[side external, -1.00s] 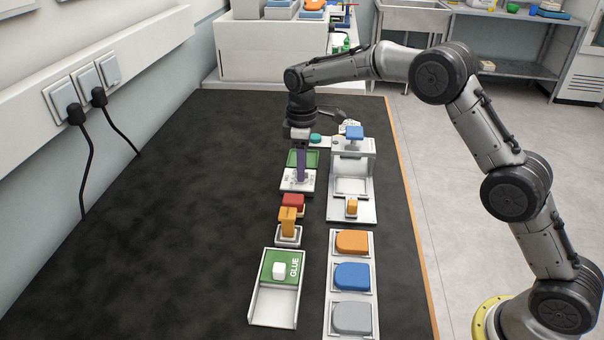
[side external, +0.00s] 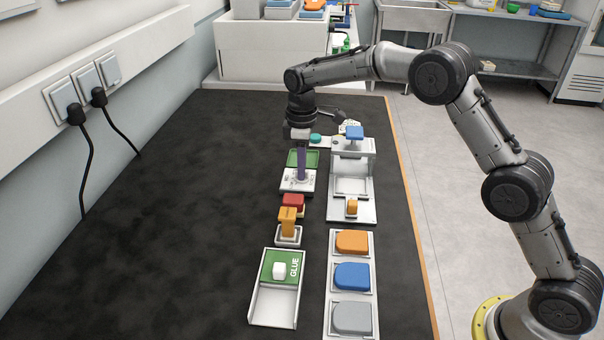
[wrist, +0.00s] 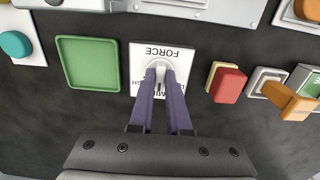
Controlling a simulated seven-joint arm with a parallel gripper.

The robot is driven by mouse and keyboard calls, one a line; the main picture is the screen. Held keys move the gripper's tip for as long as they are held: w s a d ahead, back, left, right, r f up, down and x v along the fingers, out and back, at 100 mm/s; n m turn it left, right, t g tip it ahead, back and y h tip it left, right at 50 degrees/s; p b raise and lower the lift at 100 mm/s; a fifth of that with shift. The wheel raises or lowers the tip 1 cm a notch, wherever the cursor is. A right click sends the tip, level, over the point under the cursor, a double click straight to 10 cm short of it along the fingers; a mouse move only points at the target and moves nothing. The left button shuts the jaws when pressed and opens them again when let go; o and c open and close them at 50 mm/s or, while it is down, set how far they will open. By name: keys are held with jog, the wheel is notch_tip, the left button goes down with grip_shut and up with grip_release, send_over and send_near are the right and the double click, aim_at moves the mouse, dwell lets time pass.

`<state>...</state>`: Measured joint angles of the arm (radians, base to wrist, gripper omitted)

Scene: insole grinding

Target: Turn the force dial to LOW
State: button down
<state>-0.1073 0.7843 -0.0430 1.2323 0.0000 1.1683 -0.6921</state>
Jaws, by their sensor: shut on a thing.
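The force dial's white plate (wrist: 184,60) lies on the black mat, with the word FORCE upside down in the wrist view. The other labels are partly covered by my fingers. The light grey dial knob (wrist: 158,66) is in the middle of the plate. My gripper (wrist: 160,78), with its purple fingers, is shut on the knob from above. Where the knob points is hidden. In the side view my gripper (side external: 301,176) reaches down to the dial plate (side external: 288,186).
A green tray (wrist: 88,63) sits on one side of the dial and a red block (wrist: 229,85) on the other. An orange handle (wrist: 291,101) stands beyond the red block. A white press-like fixture (side external: 365,210) is close by. The mat's left side is clear.

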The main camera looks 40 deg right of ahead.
jog(key=n, duration=0.5)
jog(key=shift+n, duration=0.3)
jog(key=n, duration=0.5)
jog(key=shift+n, duration=0.3)
jog(key=c, duration=1)
grip_release()
jog(key=shift+r, duration=3.55)
